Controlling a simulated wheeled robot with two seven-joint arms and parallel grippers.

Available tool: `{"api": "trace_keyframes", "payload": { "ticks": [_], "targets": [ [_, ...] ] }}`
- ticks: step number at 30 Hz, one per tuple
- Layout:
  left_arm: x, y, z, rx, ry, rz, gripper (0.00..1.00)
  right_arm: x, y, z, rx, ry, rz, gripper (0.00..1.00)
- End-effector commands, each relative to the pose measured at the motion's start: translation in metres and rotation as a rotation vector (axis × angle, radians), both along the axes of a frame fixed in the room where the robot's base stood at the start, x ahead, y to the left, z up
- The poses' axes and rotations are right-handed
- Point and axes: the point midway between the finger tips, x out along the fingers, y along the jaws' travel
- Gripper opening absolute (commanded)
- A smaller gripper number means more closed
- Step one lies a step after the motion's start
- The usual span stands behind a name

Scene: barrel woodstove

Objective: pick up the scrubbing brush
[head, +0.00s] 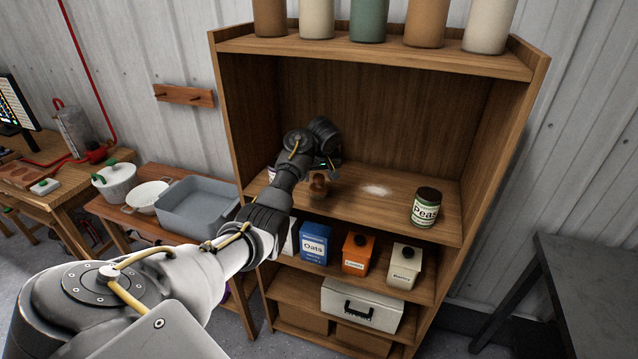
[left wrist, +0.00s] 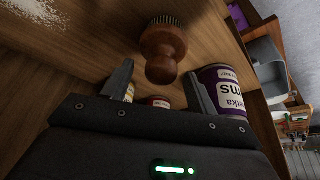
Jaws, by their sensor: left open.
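The scrubbing brush (head: 318,188) stands on the upper open shelf of the wooden shelf unit, partly hidden by my left arm in the head view. In the left wrist view the brush (left wrist: 163,50) shows a brown rounded wooden knob and short dark bristles. My left gripper (left wrist: 160,88) is open and empty, its two fingers apart with the knob just beyond and between their tips. In the head view my left gripper (head: 326,164) reaches into the shelf at the brush, its fingers mostly hidden. My right gripper is not in view.
A purple-labelled can (left wrist: 222,88) stands close beside one finger. A white powdery patch (head: 376,190) lies right of the brush, and a peas can (head: 425,208) stands farther right. Boxes, including the oats box (head: 315,244), fill the shelf below. A grey basin (head: 196,205) sits left.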

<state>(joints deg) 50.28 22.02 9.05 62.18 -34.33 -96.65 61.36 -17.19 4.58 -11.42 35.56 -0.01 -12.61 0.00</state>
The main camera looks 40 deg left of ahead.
Motion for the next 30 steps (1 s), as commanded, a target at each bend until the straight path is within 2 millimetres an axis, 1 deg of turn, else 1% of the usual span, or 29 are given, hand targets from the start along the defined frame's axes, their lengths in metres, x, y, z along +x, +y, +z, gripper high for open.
{"api": "trace_keyframes", "payload": {
  "ticks": [4,10,21,30],
  "targets": [
    [0.0017,0.0025,-0.0093,0.000,0.001,0.000,0.58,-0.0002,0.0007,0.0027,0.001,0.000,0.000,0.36],
    [0.0019,0.0024,-0.0100,0.000,0.000,0.000,0.58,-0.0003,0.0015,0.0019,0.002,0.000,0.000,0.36],
    [0.0019,0.0024,-0.0095,0.000,0.000,0.001,0.10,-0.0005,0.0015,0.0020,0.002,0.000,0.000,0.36],
    [0.0030,0.0013,-0.0071,0.000,-0.002,-0.001,0.09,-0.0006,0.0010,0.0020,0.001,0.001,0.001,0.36]
  ]
}}
